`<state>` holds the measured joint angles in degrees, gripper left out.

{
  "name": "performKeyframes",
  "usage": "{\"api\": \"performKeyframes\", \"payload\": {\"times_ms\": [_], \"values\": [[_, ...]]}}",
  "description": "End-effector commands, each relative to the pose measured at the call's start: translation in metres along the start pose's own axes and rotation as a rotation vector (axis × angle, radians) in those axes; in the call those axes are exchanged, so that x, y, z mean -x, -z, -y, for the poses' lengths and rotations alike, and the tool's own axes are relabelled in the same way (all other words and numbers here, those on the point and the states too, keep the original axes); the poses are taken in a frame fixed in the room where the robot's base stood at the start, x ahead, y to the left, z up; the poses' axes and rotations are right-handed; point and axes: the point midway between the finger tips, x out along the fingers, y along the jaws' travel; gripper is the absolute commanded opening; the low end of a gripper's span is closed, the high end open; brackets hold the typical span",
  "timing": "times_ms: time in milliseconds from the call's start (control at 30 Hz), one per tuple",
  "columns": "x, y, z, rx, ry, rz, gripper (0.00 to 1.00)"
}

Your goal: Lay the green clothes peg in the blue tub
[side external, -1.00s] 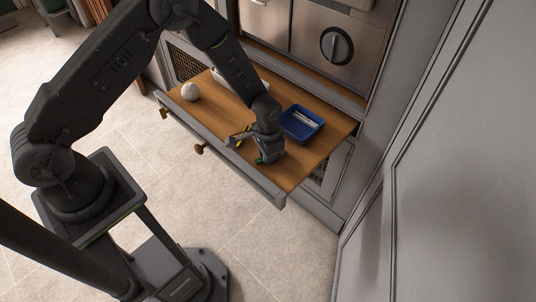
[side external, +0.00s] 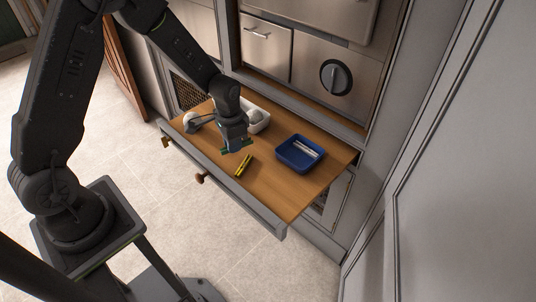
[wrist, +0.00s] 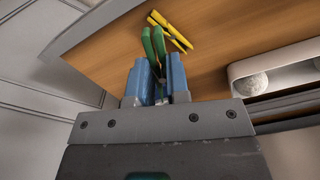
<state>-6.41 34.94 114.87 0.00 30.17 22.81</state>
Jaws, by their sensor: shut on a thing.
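My gripper (side external: 235,146) is shut on the green clothes peg (side external: 247,149), which sticks out past the fingertips. In the wrist view the green peg (wrist: 154,44) is between the two blue fingers (wrist: 155,80), its two legs pointing away. The peg appears held above the wooden surface, near its middle. The blue tub (side external: 284,160) stands on the surface to the right of my gripper, apart from it. White sticks or strips (side external: 306,148) lie in the tub. The wrist view does not show the tub.
A yellow peg (side external: 244,165) lies on the wooden surface (side external: 290,193) below my gripper. A white tray (side external: 263,122) with a pale ball stands behind it. A grey front with knobs edges the surface. Bare wood lies between yellow peg and tub.

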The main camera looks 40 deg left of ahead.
Motion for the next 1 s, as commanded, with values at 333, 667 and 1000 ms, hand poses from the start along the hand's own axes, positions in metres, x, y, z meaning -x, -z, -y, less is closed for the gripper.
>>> {"api": "performKeyframes", "payload": {"times_ms": [333, 667, 1000], "values": [[0.001, 0.05, 0.018, 0.595, 0.0, -0.001, 0.0], [0.004, 0.1, 0.033, 1.261, 0.001, 0.0, 0.0], [0.007, 0.132, 0.042, 1.766, 0.001, -0.001, 0.0]]}}
